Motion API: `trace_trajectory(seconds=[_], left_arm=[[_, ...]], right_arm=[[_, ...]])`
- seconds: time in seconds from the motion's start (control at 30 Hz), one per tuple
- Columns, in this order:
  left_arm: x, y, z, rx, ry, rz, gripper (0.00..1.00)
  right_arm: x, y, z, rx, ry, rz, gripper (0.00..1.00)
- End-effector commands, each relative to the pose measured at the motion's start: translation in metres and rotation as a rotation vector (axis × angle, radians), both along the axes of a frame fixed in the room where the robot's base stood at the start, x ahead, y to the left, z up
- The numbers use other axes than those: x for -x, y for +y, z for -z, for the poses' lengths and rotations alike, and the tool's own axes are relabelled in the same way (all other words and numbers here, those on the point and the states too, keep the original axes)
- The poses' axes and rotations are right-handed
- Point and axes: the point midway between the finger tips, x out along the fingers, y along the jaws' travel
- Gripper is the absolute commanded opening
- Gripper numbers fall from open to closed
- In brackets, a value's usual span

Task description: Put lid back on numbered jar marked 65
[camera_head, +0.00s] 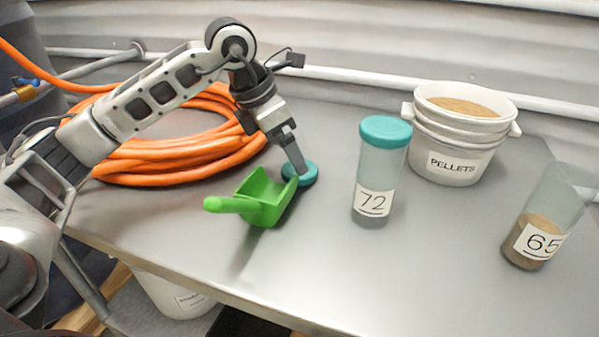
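The jar marked 65 (546,222) stands at the right of the table, without a lid, with brown contents in its lower part. A teal lid (304,176) lies on the table just right of the green scoop. My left gripper (299,168) reaches down from the left with its fingertips at the lid. The fingers overlap in this view, so I cannot tell whether they are open or grip the lid. The jar marked 72 (375,172) stands mid-table with a teal lid on. My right gripper is not in view.
A green scoop (257,198) lies close beside the lid. A white bucket labelled PELLETS (450,167) stands behind the jars. A coiled orange hose (170,158) lies at the back left. The front middle of the table (400,275) is clear.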

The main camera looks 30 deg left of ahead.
Motion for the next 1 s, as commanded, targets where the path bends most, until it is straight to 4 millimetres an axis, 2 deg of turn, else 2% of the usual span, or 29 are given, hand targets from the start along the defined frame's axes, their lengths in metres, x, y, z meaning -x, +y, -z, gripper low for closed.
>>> trace_trajectory(seconds=[0.2, 0.5, 0.6, 0.93, 0.97, 1.0], left_arm=[[-0.001, -0.001, 0.003, 0.001, 0.002, -0.001, 0.88], [-0.017, -0.011, 0.04, 0.002, 0.002, -0.001, 0.88], [-0.019, -0.012, 0.046, 0.001, 0.002, -0.001, 0.88], [-0.02, -0.012, 0.046, 0.0, 0.0, -0.001, 0.88], [-0.02, -0.012, 0.046, 0.0, 0.0, -0.001, 0.86], [-0.02, -0.012, 0.046, 0.0, 0.0, -0.001, 0.74]], right_arm=[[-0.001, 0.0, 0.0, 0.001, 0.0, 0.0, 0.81], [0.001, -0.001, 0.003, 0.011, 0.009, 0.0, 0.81], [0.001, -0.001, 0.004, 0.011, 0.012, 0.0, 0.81], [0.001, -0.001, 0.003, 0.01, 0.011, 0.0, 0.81], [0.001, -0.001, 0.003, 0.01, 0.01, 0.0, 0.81], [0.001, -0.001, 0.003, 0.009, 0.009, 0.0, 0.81]])
